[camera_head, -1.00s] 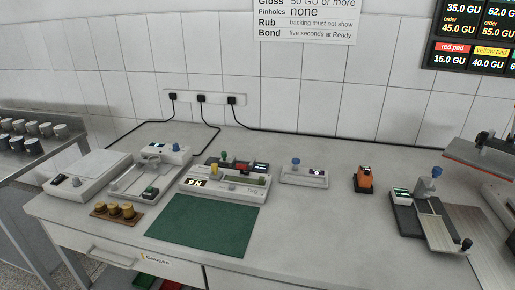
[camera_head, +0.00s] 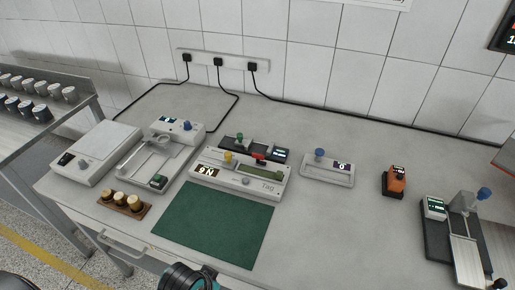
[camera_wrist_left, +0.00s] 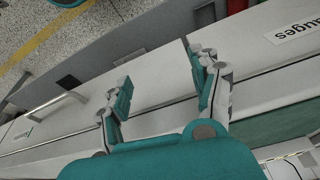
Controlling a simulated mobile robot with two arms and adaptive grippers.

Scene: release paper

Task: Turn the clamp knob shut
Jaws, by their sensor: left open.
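The frames do not settle which knob is the clamp knob. A blue knob (camera_head: 484,193) tops the upright of a dark-based bench device (camera_head: 438,240) at the right. Another blue knob (camera_head: 319,153) stands on a small white device (camera_head: 328,174) at the back middle. A smaller blue knob (camera_head: 187,125) is on the white fixture (camera_head: 135,172) at the left. My left gripper (camera_wrist_left: 162,78) is open and empty in the left wrist view, over the bench's drawer front. A teal part of my arm shows at the head view's bottom edge. My right gripper is not in view.
A green mat (camera_head: 213,226) lies near the front edge. Behind it stands a white unit (camera_head: 213,184) with a display. A wooden block with brass gauges (camera_head: 122,203), a white scale (camera_head: 100,153) and an orange device (camera_head: 395,182) also stand here. Bench between mat and right device is clear.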

